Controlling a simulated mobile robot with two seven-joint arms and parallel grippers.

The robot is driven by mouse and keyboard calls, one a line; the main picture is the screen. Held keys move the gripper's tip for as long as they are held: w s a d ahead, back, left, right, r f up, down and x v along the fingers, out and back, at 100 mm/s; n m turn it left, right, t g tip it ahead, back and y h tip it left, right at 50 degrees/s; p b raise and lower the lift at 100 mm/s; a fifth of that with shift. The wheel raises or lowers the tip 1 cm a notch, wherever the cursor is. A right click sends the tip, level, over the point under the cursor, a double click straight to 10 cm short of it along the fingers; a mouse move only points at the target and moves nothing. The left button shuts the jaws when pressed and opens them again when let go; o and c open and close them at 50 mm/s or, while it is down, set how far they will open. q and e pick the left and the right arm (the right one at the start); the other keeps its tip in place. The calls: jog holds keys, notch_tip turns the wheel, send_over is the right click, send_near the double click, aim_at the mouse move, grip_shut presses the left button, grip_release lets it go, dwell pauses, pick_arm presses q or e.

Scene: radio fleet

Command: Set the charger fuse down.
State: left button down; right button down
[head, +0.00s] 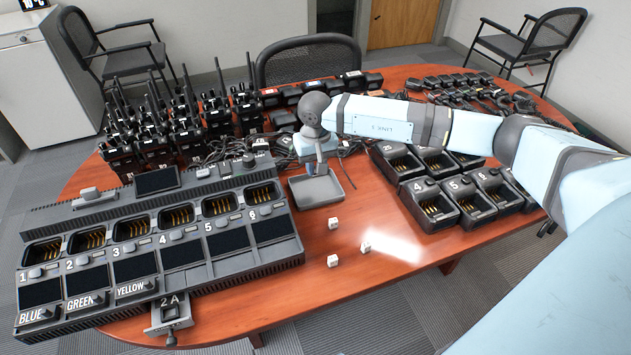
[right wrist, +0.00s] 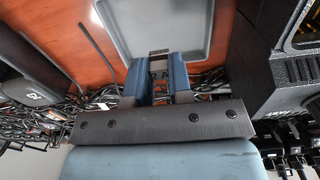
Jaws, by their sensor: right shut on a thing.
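The charger fuse (right wrist: 158,56) shows in the right wrist view as a small piece with metal ends and dark lettering, partly covered by the fingers. My right gripper (right wrist: 158,80) is shut on it, one blue finger on each side. In the head view my right gripper (head: 318,168) points down over the small grey tray (head: 318,194), and the fuse cannot be made out there. The tray also shows in the right wrist view (right wrist: 165,22), beyond the fingertips. Whether the fuse touches the tray I cannot tell. My left gripper is not in view.
A six-bay charger (head: 150,240) fills the left front, with a small drawer (head: 170,318) marked 2 A pulled out. Radios (head: 165,130) and cables stand behind. Single chargers (head: 435,205) are at right. Three white cubes, one here (head: 333,260), lie on otherwise clear table in front.

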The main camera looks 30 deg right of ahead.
aim_at(316, 176)
jog(key=shift+f, duration=2.8)
jog(key=shift+f+b, duration=0.1)
jog(key=shift+b, duration=0.25)
jog(key=c, duration=1)
grip_release()
jog(key=shift+c, duration=0.2)
